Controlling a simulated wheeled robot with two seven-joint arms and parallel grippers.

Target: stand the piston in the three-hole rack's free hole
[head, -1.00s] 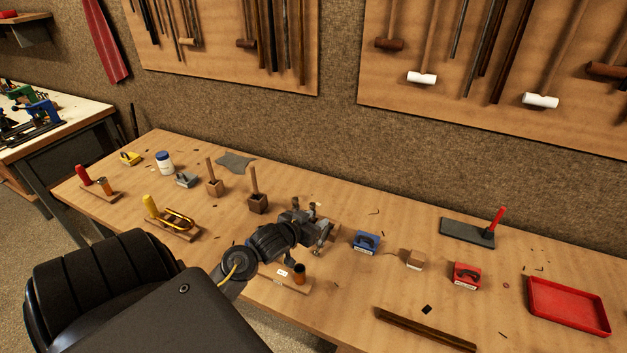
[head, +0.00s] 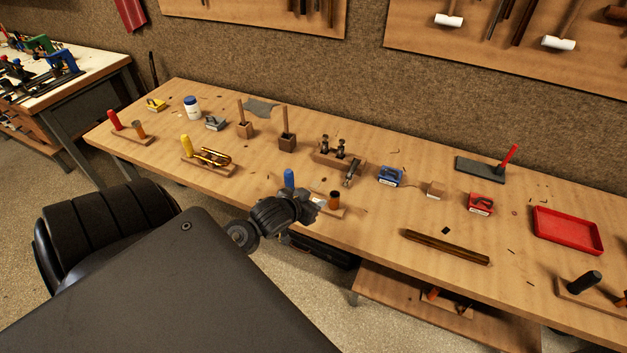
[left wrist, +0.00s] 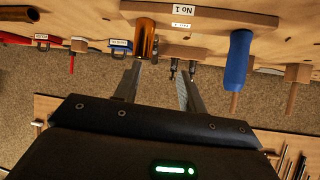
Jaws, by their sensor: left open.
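The wooden three-hole rack (head: 322,159) stands mid-table in the head view. Two dark pistons (head: 325,143) stand upright in it, towards its left and middle. A small grey metal piece (head: 352,171), apparently the loose piston, is at the rack's front right corner; I cannot tell if it lies on the table or leans on the rack. My left gripper (head: 312,206) is open and empty at the table's front edge, apart from the rack. In the left wrist view its two fingers (left wrist: 160,88) are spread, with small dark pistons (left wrist: 173,68) beyond them. My right gripper is not in view.
A stand with a blue handle (head: 289,179) and a copper-coloured cylinder (head: 334,200) is close beside my left gripper. A dark wooden bar (head: 446,247) lies near the front edge.

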